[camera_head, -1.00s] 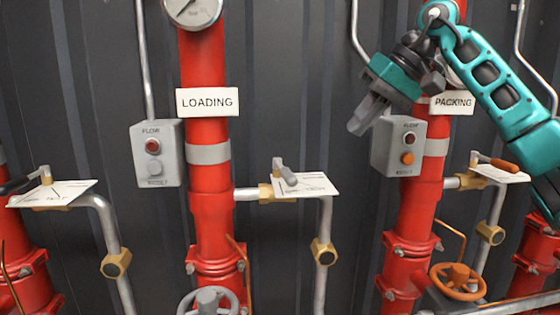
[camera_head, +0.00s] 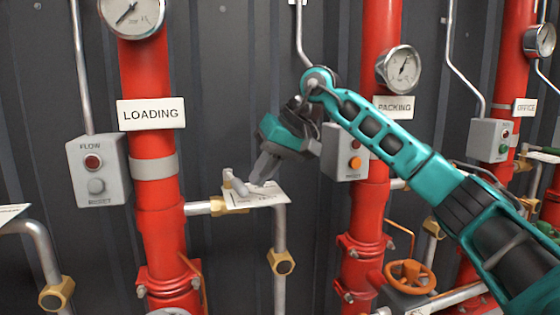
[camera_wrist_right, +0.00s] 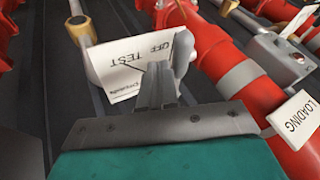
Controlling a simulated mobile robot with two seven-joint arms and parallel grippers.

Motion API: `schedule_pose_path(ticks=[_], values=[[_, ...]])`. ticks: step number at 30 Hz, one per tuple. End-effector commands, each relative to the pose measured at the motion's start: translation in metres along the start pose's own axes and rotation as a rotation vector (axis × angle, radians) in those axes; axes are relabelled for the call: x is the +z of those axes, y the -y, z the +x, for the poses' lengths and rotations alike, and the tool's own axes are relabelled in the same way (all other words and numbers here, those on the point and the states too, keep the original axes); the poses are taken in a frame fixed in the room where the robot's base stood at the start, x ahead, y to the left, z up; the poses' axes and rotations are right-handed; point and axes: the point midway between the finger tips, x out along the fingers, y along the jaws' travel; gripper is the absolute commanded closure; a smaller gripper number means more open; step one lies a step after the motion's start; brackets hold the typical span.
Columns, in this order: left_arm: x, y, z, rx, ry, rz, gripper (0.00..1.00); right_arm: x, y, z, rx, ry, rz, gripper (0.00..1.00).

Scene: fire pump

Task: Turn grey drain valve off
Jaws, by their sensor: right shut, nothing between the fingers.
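The grey drain valve handle (camera_head: 236,183) sits on a brass valve body, over a white card (camera_head: 262,198), on the side branch of the LOADING pipe. In the right wrist view the handle (camera_wrist_right: 182,52) stands up close beyond my fingers, and the card (camera_wrist_right: 128,68) reads OFF and TEST. My right gripper (camera_head: 262,170) is shut and empty, pointing down just right of the handle in the head view. I cannot tell whether the fingertips touch the handle. My left gripper is not in view.
A grey FLOW box (camera_head: 98,170) is beside the red LOADING pipe (camera_head: 150,80). Another control box (camera_head: 345,153) is behind my right arm on the PACKING pipe (camera_head: 380,40). An orange handwheel (camera_head: 408,275) is lower right. A bent drain pipe (camera_head: 279,235) runs down below the card.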

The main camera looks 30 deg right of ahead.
Motion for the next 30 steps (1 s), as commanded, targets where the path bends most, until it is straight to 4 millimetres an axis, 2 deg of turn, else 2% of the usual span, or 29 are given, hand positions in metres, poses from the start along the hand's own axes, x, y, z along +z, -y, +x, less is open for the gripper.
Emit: schedule_pose_path(ticks=[4,15,22,30], values=[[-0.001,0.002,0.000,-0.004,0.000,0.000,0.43,0.001,0.007,0.005,0.000,0.001,-0.001,1.00],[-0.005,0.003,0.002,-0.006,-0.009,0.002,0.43,0.001,0.009,0.005,0.002,-0.001,0.003,1.00],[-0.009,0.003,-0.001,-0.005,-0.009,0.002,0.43,0.003,0.025,0.013,0.038,-0.038,0.077,1.00],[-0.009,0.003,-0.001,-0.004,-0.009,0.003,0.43,0.005,0.031,0.017,0.053,-0.057,0.121,1.00]])
